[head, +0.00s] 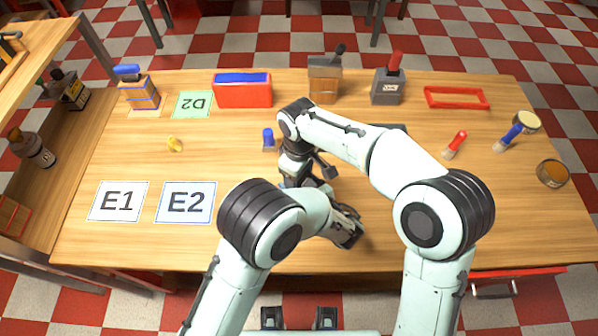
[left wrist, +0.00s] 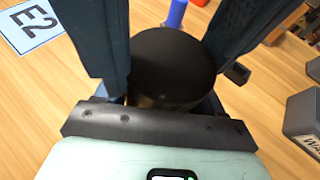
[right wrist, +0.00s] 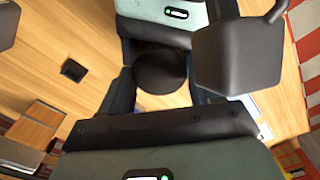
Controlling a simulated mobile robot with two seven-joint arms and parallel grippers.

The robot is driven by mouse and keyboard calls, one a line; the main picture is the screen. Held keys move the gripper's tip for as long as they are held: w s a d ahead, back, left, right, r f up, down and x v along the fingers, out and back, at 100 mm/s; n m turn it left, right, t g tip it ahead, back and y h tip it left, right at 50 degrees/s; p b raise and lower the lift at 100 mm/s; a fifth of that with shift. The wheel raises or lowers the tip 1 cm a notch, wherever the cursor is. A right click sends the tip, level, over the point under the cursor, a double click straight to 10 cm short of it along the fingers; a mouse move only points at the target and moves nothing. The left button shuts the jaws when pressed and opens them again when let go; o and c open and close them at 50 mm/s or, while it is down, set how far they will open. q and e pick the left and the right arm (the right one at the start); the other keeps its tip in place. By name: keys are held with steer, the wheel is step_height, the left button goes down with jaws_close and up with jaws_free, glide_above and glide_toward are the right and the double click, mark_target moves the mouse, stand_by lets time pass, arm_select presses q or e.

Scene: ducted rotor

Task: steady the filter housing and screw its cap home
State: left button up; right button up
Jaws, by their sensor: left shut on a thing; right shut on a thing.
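In the left wrist view a dark, round-topped cylinder (left wrist: 172,68), apparently the filter housing with its cap, stands between the fingers of my left gripper (left wrist: 168,80), which is shut on it. In the right wrist view the dark round top (right wrist: 160,70) lies between the fingers of my right gripper (right wrist: 160,85), also shut. I cannot see where cap and housing meet. In the head view my right gripper (head: 305,180) reaches down over the spot, close to my left wrist. My arms mostly hide the housing, cap and left fingers there.
Cards E1 (head: 117,202), E2 (head: 187,203) and D2 (head: 193,105) lie on the wooden table. A red bin (head: 243,92) and a grey block with red handle (head: 389,85) stand at the back. A blue-topped piece (head: 268,138) is close to my arms. A red frame (head: 456,97) lies back right.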

steer(key=shift+d+f, duration=0.2)
steer(key=shift+f, duration=0.55)
stand_by(0.3)
steer(key=shift+w+r, duration=0.1)
steer(key=shift+r, duration=0.35)
steer(key=shift+a+r, duration=0.2)
steer(key=shift+r, duration=0.45)
stand_by(0.6)
